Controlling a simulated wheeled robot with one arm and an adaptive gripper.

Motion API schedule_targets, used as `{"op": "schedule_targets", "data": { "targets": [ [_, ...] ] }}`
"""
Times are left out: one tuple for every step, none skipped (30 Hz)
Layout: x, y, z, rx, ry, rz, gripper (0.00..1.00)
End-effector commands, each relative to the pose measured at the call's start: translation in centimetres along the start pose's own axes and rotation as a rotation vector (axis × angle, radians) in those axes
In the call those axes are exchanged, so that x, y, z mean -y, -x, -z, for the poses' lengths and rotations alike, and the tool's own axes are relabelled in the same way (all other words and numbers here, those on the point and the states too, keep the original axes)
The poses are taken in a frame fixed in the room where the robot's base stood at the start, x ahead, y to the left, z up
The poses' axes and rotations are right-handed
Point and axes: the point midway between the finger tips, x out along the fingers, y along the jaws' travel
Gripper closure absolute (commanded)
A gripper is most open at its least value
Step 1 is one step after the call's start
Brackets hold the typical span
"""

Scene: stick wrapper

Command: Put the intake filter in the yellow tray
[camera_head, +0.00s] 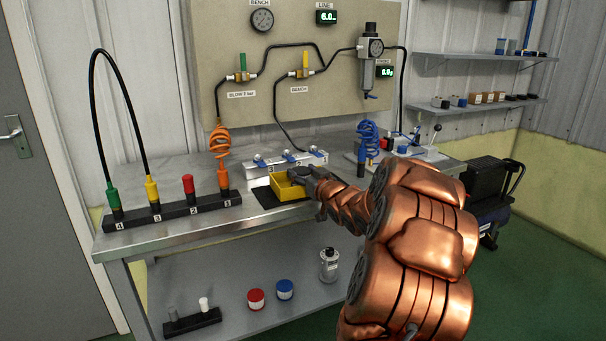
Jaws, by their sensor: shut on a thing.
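The yellow tray (285,192) sits on a dark mat on the metal bench, near the middle of the view. My gripper (298,174) is over the right part of the tray, reaching in from the right. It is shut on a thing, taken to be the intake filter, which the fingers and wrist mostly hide. I cannot tell whether the held thing touches the tray floor. The left part of the tray looks empty.
A black numbered rack (172,209) with coloured hose fittings stands on the bench at left. A silver manifold (285,161) lies behind the tray. Orange (220,141) and blue (368,134) coiled hoses hang nearby. The lower shelf holds a bottle (329,265) and red and blue tins.

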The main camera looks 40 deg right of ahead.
Motion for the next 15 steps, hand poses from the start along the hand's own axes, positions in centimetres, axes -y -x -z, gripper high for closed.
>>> {"op": "schedule_targets", "data": {
  "targets": [
    [0.0, 0.0, -0.2, 0.000, 0.000, 0.000, 0.74],
    [0.0, 0.0, -0.3, 0.000, -0.001, 0.000, 0.74],
    [0.0, 0.0, -0.4, 0.001, -0.001, 0.000, 0.74],
    [0.0, 0.0, -0.5, 0.001, -0.001, 0.000, 0.74],
    [0.0, 0.0, -0.6, 0.001, -0.001, 0.000, 0.74],
    [0.0, 0.0, -0.7, 0.002, -0.001, 0.000, 0.74],
    [0.0, 0.0, -0.8, 0.002, -0.001, -0.001, 0.74],
    [0.0, 0.0, -0.9, 0.003, -0.002, -0.001, 0.74],
    [0.0, 0.0, -1.0, 0.004, -0.002, -0.001, 0.74],
    [0.0, 0.0, -1.2, 0.005, -0.002, -0.001, 0.74],
    [0.0, 0.0, -1.3, 0.005, -0.002, -0.001, 0.74],
    [0.0, 0.0, -1.4, 0.007, -0.002, -0.001, 0.74],
    [0.0, 0.0, -1.4, 0.008, -0.002, 0.000, 0.36],
    [0.0, 0.0, -1.5, 0.009, -0.003, 0.000, 0.33],
    [0.0, 0.0, -1.6, 0.010, -0.003, 0.000, 0.29]
  ]
}}
